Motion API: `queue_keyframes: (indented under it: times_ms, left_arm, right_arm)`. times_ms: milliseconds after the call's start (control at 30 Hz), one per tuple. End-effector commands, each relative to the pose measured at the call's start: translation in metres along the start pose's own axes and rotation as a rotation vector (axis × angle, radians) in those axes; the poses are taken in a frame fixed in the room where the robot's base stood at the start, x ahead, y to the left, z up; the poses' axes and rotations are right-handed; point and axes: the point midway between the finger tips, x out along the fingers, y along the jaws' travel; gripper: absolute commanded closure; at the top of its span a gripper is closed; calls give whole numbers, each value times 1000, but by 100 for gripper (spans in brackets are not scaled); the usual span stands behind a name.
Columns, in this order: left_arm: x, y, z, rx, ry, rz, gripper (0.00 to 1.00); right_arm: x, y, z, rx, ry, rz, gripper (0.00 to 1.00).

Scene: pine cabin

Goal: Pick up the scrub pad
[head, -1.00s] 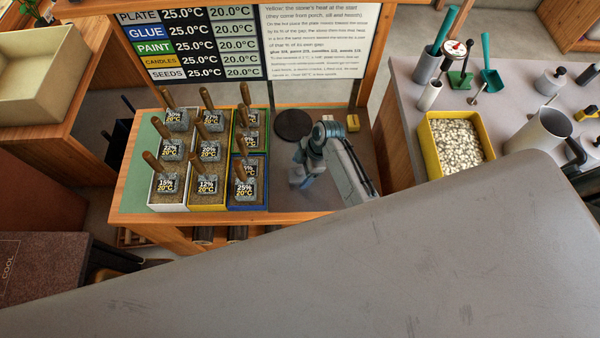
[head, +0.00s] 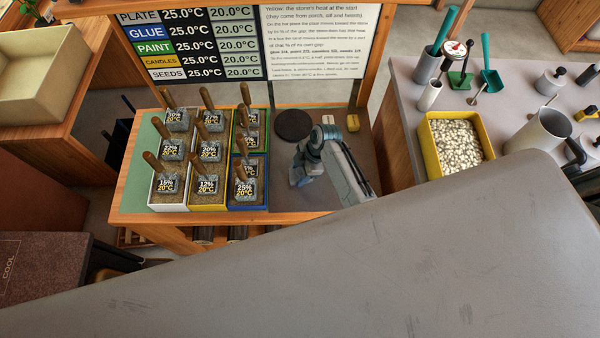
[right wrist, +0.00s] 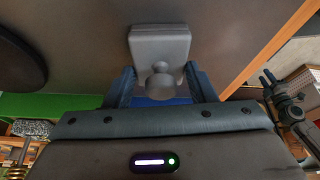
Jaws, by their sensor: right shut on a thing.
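The scrub pad (right wrist: 160,44), a grey block with a round knob on its near side, shows in the right wrist view. My right gripper (right wrist: 158,84) is shut on it, with a blue-grey finger on each side of the knob. In the head view my right gripper (head: 300,178) is low over the grey right part of the table, beside the trays. The pad cannot be made out there, and I cannot tell whether it touches the table.
White, yellow, green and blue trays (head: 208,206) hold several labelled blocks with wooden handles, left of my gripper. A dark round plate (head: 293,125) and a small yellow block (head: 352,123) lie behind. A yellow bin of pale pebbles (head: 487,157) stands on the right counter.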

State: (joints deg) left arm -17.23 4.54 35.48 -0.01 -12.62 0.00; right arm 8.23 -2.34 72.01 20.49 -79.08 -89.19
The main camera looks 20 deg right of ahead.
Motion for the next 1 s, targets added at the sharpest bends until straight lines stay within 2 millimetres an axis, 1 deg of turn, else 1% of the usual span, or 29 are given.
queue_keyframes:
  times_ms: [133, 267, 567, 600, 800, 1000]
  left_arm:
    - [-4, -1, -1, 0, 0, -1, 64]
    - [-13, -2, -2, 0, 1, -1, 64]
    - [-45, -4, -5, 0, 1, -1, 64]
    - [-50, -4, -6, 0, 1, -1, 64]
    - [-78, -8, -10, 1, 3, -2, 64]
    - [-98, -9, -12, 1, 3, -2, 64]
  right_arm:
    - [-4, 0, -1, 0, -1, 0, 72]
    - [-11, 0, -4, 0, 0, 0, 72]
    - [-40, 0, -16, 0, 0, 0, 72]
    - [-42, -8, -7, 2, -4, -3, 72]
    - [-62, -42, 26, 2, -5, -3, 72]
    - [-79, -77, 60, 1, -4, -3, 72]
